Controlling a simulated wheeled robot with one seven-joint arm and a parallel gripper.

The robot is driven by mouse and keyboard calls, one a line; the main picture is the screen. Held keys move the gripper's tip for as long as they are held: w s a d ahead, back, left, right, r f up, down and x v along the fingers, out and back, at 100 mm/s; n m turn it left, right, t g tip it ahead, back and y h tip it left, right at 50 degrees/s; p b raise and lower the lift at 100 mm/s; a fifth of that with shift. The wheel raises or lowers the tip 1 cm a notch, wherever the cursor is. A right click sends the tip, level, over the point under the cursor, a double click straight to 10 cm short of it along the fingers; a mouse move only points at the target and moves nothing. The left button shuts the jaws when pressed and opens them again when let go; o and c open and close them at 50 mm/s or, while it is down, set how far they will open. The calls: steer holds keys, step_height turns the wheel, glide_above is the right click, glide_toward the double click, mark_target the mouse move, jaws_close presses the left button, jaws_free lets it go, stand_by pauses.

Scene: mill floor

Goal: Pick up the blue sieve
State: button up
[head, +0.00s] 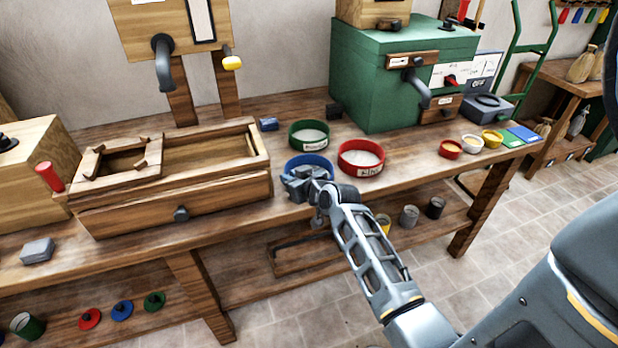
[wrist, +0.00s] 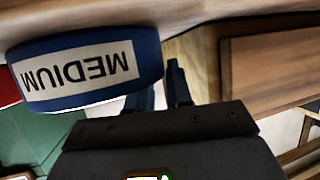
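The blue sieve (head: 293,162) stands on the workbench, partly hidden by my gripper (head: 305,180) at its front. In the wrist view the blue sieve (wrist: 150,62) fills the upper left, its white MEDIUM label upside down. My gripper's two dark fingers (wrist: 163,92) show at the sieve's right end with a gap between them, so it looks open. One finger is partly hidden by the sieve's rim and the other is just beyond its side. I cannot tell whether either finger touches the sieve.
A red sieve (head: 343,158) stands close on the right and a green sieve (head: 293,135) just behind. A wooden box with a drawer (head: 218,197) is close on the left. A green machine (head: 365,75) stands behind. Small bowls (head: 472,147) are to the right.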

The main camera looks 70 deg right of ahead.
jaws_close()
stand_by(0.3)
steer(key=shift+r, duration=0.6)
step_height(320, 180, up, 3)
steer(key=shift+w+f, duration=0.1)
steer(key=s+d+r+b, duration=0.2)
steer(key=d+r, duration=0.5)
steer(key=d, duration=0.4)
steer(key=shift+d+b, duration=0.2)
steer(key=shift+b, duration=0.15)
